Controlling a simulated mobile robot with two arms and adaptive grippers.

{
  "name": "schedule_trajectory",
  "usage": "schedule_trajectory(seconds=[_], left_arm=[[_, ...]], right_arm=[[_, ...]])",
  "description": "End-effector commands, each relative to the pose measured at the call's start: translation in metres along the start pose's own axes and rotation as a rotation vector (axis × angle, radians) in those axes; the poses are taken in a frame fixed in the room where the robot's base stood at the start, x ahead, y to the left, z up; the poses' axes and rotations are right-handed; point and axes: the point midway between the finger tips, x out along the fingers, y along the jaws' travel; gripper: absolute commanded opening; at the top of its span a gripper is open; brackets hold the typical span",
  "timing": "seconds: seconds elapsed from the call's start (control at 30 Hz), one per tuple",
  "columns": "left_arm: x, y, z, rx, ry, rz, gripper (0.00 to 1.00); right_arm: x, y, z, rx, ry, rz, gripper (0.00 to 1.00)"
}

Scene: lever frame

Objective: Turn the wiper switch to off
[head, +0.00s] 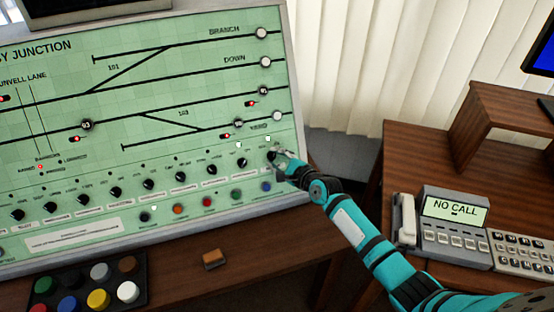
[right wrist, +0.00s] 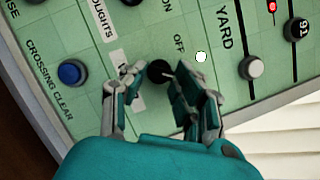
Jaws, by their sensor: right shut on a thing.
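The wiper switch is a small round black knob (head: 272,156) at the right end of the knob row on the green panel (head: 60,240). In the right wrist view the knob (right wrist: 156,70) sits between my right gripper's fingers, with OFF and ON printed beside it. A pale pointer mark shows at its edge on the OFF side, but its exact angle is hard to tell. The label below it is mostly covered by a finger. My right gripper (head: 283,163) is shut on the knob; it also shows in the right wrist view (right wrist: 158,86). My left gripper is not in view.
A blue button (right wrist: 72,73) lies beside the gripper, below the knob row. A white YARD button (right wrist: 251,68) is on the other side. Neighbouring black knobs (head: 241,162) line the row. A phone console (head: 455,210) stands on the right desk. A button tray (head: 72,272) lies lower left.

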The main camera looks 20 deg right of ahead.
Motion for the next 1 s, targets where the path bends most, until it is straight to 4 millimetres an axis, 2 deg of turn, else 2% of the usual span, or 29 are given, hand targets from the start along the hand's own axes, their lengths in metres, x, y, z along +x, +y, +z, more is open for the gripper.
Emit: schedule_trajectory(seconds=[0.37,1.0], left_arm=[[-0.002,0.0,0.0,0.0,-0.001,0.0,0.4],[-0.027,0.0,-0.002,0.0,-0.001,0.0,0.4]], right_arm=[[0.0,-0.002,0.0,-0.142,0.001,0.054,0.0],[0.0,-0.008,0.003,-0.697,0.001,0.262,0.0]])
